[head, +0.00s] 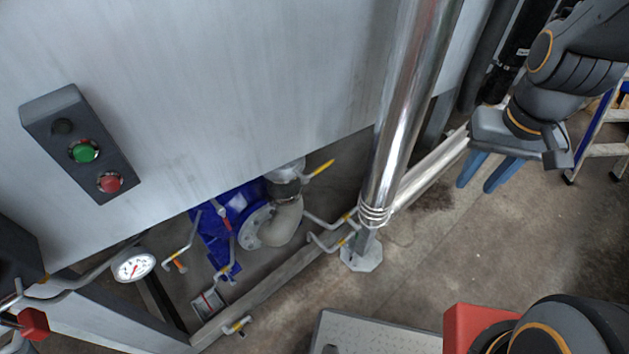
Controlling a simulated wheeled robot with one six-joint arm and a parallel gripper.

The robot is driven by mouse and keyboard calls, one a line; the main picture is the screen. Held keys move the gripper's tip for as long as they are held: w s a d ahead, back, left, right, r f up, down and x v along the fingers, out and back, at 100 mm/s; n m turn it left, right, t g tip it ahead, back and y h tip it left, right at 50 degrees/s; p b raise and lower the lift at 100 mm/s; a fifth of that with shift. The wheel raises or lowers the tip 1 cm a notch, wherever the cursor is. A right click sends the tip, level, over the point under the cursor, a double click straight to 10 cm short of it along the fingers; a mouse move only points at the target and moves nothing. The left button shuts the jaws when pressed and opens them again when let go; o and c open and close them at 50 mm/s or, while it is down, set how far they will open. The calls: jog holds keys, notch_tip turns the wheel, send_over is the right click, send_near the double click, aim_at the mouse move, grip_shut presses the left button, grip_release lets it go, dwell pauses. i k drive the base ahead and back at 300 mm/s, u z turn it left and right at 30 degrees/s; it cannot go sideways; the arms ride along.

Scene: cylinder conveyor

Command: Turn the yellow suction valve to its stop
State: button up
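My gripper (476,187) is at the upper right, to the right of the column and well apart from the lever. Its two blue fingers point down and left, with a gap between them and nothing held. The lever's pivot is small and partly hidden by the tank's edge.
The shiny vertical column (403,100) stands between my gripper and the lever. A grey control box (80,142) with green and red buttons is on the tank wall (230,80). A pressure gauge (133,265) is at lower left. Open floor (520,240) lies below my gripper.

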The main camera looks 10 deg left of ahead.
aim_at(305, 179)
jog(key=k, duration=0.9)
jog(key=u, duration=1.1)
jog(key=i, duration=0.5)
jog(key=u, duration=0.1)
